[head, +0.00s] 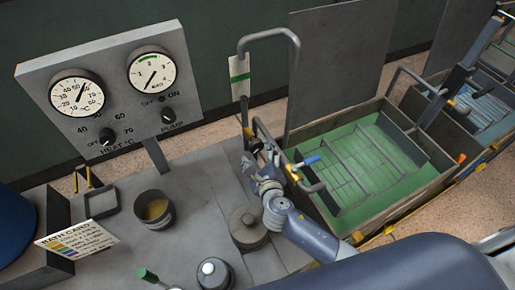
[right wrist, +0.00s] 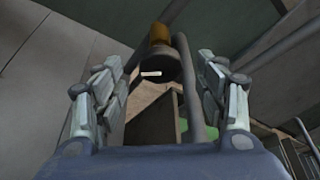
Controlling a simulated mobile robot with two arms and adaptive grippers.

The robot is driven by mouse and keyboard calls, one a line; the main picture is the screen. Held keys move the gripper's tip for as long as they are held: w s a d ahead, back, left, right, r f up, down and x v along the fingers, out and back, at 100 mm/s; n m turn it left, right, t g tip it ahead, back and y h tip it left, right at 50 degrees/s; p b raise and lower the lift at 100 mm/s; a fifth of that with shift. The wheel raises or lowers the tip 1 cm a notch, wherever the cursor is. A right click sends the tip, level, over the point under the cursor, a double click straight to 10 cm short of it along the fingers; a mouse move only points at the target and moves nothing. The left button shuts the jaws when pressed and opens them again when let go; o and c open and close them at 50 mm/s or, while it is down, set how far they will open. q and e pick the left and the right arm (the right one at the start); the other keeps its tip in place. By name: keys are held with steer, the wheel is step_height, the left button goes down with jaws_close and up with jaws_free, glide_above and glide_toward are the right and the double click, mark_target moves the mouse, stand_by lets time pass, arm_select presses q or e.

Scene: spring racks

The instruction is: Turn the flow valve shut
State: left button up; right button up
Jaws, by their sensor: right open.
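The flow valve seems to be the dark round knob (right wrist: 160,68) with a white mark and a brass stem, in the right wrist view. In the head view a small dark knob (head: 255,144) shows on the pipework just beyond my right gripper (head: 264,176). In the right wrist view my right gripper (right wrist: 165,95) is open, with one finger on each side of the knob's line. The knob appears ahead of the fingertips; I cannot tell whether they touch it. A blue-handled brass fitting (head: 307,161) sits to the right on the pipe. My left gripper is not in view.
A gauge panel (head: 113,85) with two dials and two knobs stands at the back left. A lidded grey pot (head: 248,231) is close to my right gripper. A tank (head: 432,172) of green liquid with a rack is to the right. A curved pipe (head: 297,70) rises behind.

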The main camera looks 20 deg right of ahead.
steer(key=shift+x, duration=1.3)
steer(key=c, duration=1.1)
steer(key=shift+d+m+y, duration=0.15)
steer(key=shift+m+y, duration=0.15)
steer(key=shift+m, duration=0.3)
steer(key=o, duration=1.1)
steer(key=shift+s+r, duration=0.1)
steer(key=v, duration=1.1)
steer(key=shift+s+r, duration=0.25)
steer(key=shift+s, duration=0.1)
